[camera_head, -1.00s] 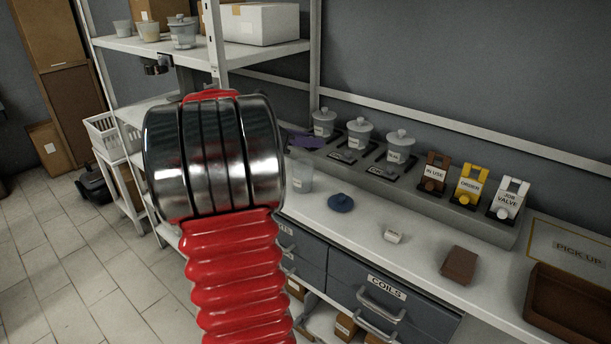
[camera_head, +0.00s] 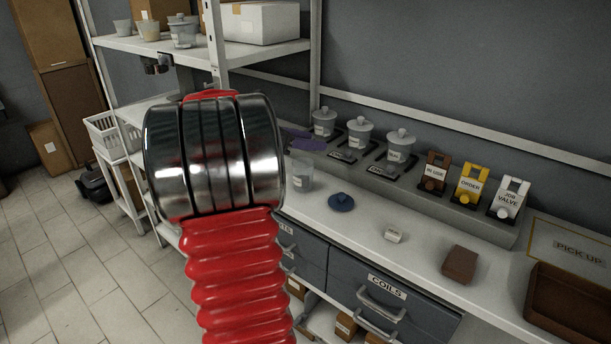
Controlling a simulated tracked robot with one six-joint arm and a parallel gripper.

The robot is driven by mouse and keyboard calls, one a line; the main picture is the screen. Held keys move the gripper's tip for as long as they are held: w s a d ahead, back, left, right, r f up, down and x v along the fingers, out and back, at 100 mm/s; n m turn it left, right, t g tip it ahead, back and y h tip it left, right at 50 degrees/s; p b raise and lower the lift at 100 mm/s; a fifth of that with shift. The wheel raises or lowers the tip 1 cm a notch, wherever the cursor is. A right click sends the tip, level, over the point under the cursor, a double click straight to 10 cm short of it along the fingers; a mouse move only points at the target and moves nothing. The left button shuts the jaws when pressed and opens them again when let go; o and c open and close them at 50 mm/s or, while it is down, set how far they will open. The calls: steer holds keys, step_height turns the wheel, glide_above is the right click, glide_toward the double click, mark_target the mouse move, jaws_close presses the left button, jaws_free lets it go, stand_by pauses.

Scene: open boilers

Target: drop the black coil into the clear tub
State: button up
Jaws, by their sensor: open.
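A clear tub (camera_head: 301,174) stands without a lid on the bench, just right of my arm's metal joint, which hides its left side. I cannot make out what is inside it. My gripper (camera_head: 156,66) shows small and dark beyond my red arm, in front of the shelf rack at upper left. Its jaws are open, and I see nothing between them. I cannot pick out the black coil in this view. A blue lid (camera_head: 341,202) lies on the bench right of the tub.
Several lidded tubs (camera_head: 359,137) stand on the raised ledge behind, near a purple item (camera_head: 307,142). Tags (camera_head: 470,184) stand farther right. A white block (camera_head: 394,236), a brown block (camera_head: 460,264) and a brown tray (camera_head: 572,305) lie on the bench. The shelf rack (camera_head: 216,50) rises at left.

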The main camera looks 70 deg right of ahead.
steer(key=v, duration=1.3)
steer(key=shift+a+r, duration=0.15)
steer(key=shift+a, duration=0.15)
steer(key=shift+w, duration=0.1)
stand_by(0.5)
